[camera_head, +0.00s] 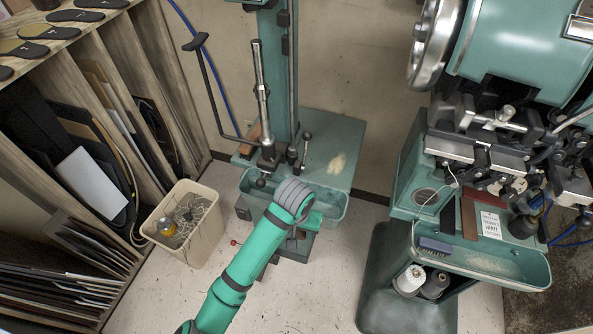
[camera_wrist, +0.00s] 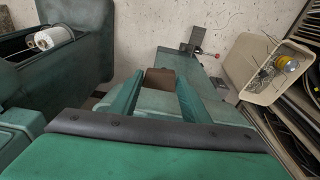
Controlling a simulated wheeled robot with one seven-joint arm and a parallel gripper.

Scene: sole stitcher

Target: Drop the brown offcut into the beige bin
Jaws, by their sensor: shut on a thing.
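The brown offcut (camera_wrist: 160,76) is a small block between the tips of my gripper (camera_wrist: 160,84) in the wrist view. My gripper is shut on it. The beige bin (camera_head: 201,246) stands on the floor left of my wrist in the head view. It is open at the top and holds tangled thread or wire and a yellow item. The bin also shows at the right of the wrist view (camera_wrist: 240,68), apart from my gripper.
The green machine base (camera_head: 334,133) with its column and levers stands beside the bin. Wooden shelves (camera_head: 120,60) with sheets flank the bin's left. A large green stitching machine (camera_head: 520,50) fills the right. Some pale floor (camera_head: 320,285) is clear in front.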

